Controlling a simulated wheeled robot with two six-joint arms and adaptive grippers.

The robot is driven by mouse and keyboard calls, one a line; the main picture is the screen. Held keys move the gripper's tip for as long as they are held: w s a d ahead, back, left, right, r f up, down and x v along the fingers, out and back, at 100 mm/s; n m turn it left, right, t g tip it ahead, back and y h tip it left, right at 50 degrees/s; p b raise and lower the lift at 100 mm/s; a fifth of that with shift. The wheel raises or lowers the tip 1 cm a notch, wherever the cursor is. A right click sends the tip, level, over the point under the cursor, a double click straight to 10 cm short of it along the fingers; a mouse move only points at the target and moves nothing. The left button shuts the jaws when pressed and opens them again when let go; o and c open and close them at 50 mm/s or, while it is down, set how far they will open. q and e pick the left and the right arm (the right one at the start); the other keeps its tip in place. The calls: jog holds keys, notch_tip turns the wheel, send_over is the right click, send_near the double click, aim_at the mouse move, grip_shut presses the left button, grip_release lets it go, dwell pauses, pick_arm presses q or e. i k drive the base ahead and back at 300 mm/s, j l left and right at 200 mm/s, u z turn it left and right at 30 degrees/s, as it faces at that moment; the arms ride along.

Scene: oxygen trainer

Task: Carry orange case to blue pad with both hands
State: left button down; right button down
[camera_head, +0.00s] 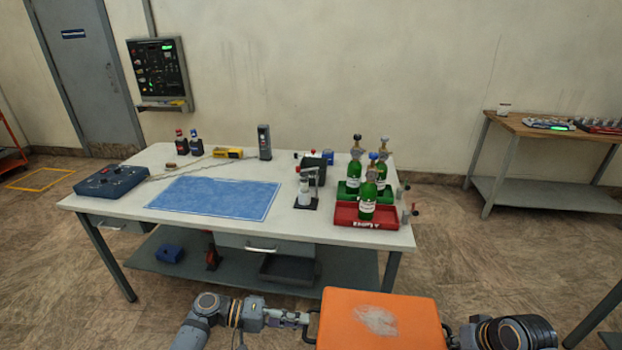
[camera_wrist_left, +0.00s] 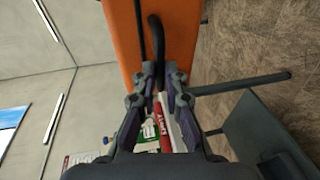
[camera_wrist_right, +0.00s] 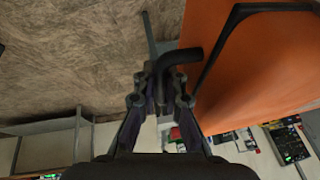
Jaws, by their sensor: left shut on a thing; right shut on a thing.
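The orange case (camera_head: 378,320) is at the bottom of the head view, in front of the table, with a pale scuffed patch on its top. My left gripper (camera_head: 304,320) is shut on the black handle at its left side; the left wrist view shows the fingers (camera_wrist_left: 160,80) around that handle. My right gripper (camera_wrist_right: 167,85) is shut on the dark handle at the case's other side in the right wrist view. In the head view, the right fingertips are mostly hidden beside the case. The blue pad (camera_head: 214,197) lies flat and bare on the table.
Open floor (camera_head: 480,265) lies to the right.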

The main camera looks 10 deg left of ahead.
aim_at(215, 194)
jog(key=i+j, duration=0.1)
jog(key=j, duration=0.8)
jog(key=i+j, duration=0.15)
jog(key=j, duration=0.35)
jog(key=i+j, duration=0.1)
jog(key=j, duration=0.35)
jog(key=i+j, duration=0.1)
jog(key=j, duration=0.35)
jog(key=i+j, duration=0.1)
jog(key=j, duration=0.3)
jog(key=i+j, duration=0.15)
jog(key=j, duration=0.25)
jog(key=i+j, duration=0.1)
jog(key=j, duration=0.3)
jog(key=i, duration=1)
